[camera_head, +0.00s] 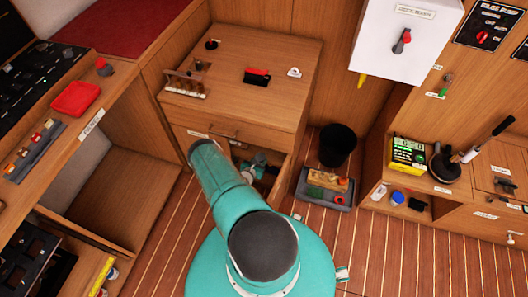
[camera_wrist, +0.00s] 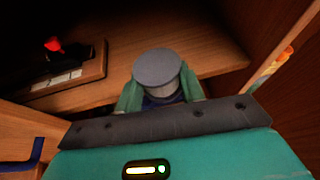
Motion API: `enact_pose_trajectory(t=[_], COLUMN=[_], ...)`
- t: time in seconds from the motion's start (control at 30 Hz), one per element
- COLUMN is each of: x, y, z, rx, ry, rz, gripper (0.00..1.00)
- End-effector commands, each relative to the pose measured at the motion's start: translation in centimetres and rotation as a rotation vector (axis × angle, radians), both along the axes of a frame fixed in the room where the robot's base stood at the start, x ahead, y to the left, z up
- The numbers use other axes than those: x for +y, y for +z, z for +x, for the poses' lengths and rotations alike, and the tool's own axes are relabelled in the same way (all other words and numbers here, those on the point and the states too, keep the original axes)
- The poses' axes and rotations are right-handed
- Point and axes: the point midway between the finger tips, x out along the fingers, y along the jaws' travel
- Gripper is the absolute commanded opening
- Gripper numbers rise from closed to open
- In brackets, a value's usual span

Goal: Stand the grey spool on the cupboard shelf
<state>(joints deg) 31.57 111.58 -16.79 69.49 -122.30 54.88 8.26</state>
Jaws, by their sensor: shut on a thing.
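In the wrist view the grey spool (camera_wrist: 157,68), with a round flat top, sits between the two teal fingers of my gripper (camera_wrist: 160,92). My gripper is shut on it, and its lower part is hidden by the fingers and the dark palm. A wooden shelf surface (camera_wrist: 205,62) spreads behind and beside the spool, inside a dim cupboard. I cannot tell whether the spool touches the shelf. In the head view my arm reaches to the opening of the wooden cabinet (camera_head: 224,115), below its drawer front; the spool cannot be made out there.
In the wrist view a wooden block with a black and red item (camera_wrist: 58,55) lies left of the spool. A blue hook-shaped handle (camera_wrist: 22,160) is lower left, and an orange-tipped rod (camera_wrist: 275,66) is at right. In the head view a black bin (camera_head: 338,145) and grey tray (camera_head: 325,190) stand right of the cabinet.

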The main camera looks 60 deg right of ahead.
Motion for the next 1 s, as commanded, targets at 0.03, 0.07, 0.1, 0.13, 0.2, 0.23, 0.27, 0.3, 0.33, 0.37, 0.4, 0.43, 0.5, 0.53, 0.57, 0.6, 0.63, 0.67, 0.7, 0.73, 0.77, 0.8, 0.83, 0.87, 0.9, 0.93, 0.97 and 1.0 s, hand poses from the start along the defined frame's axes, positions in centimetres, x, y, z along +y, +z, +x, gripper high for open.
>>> enact_pose_trajectory(t=[0.03, 0.07, 0.1, 0.13, 0.2, 0.23, 0.27, 0.3, 0.33, 0.37, 0.4, 0.43, 0.5, 0.53, 0.57, 0.6, 0.63, 0.67, 0.7, 0.73, 0.77, 0.8, 0.83, 0.87, 0.9, 0.93, 0.97, 1.0], x=[-1.2, -1.6, -2.1, -2.4, -2.9, -3.1, -3.4, -3.9, -4.4, -5.0, -5.7, -6.3, -6.3, -6.3, -6.3, -6.3, -6.3, -6.3, -6.3, -6.3, -6.3, -6.3, -6.2, -6.2, -6.2, -6.2, -6.2, -6.2], y=[0.0, 0.0, 0.0, 0.0, 0.0, 0.0, 0.0, 0.1, 0.1, 0.1, 0.0, 0.1, -0.8, -1.1, -1.2, -1.4, -1.5, -1.5, -1.5, -1.5, -1.5, -1.5, -1.5, -1.5, -1.5, -1.5, -1.5, -1.5], z=[-0.1, -0.1, 0.0, 0.0, 0.1, 0.1, 0.1, 0.0, 0.1, 0.1, 0.1, 0.1, 0.0, 0.1, 0.1, 0.1, 0.2, 0.2, 0.2, 0.2, 0.2, 0.2, 0.2, 0.2, 0.2, 0.2, 0.2, 0.2], rx=[-0.004, -0.003, -0.002, -0.001, -0.001, -0.002, -0.002, -0.001, -0.002, -0.004, -0.003, -0.003, -0.001, -0.001, -0.001, -0.001, 0.0, 0.0, 0.0, 0.001, 0.001, 0.001, 0.001, 0.001, 0.001, 0.001, 0.001, 0.001], ry=[-0.004, -0.004, -0.003, -0.002, 0.0, -0.001, -0.001, -0.003, -0.003, -0.004, -0.003, -0.003, -0.002, -0.002, -0.002, 0.0, 0.0, 0.001, 0.001, 0.001, 0.001, 0.001, 0.001, 0.001, 0.001, 0.001, 0.001, 0.001], rz=[-0.002, -0.002, -0.001, 0.0, 0.0, -0.001, -0.001, -0.002, -0.002, -0.002, -0.002, -0.002, 0.002, 0.002, 0.001, 0.001, 0.001, 0.0, 0.0, 0.0, 0.001, 0.001, 0.001, 0.001, 0.001, 0.001, 0.001, 0.001], gripper=[0.02, 0.02, 0.02, 0.02, 0.02, 0.02, 0.02, 0.02, 0.02, 0.02, 0.02, 0.02, 0.02, 0.02, 0.02, 0.02, 0.02, 0.02, 0.02, 0.02, 0.02, 0.02, 0.02, 0.45, 0.52, 0.58, 0.64, 0.64])
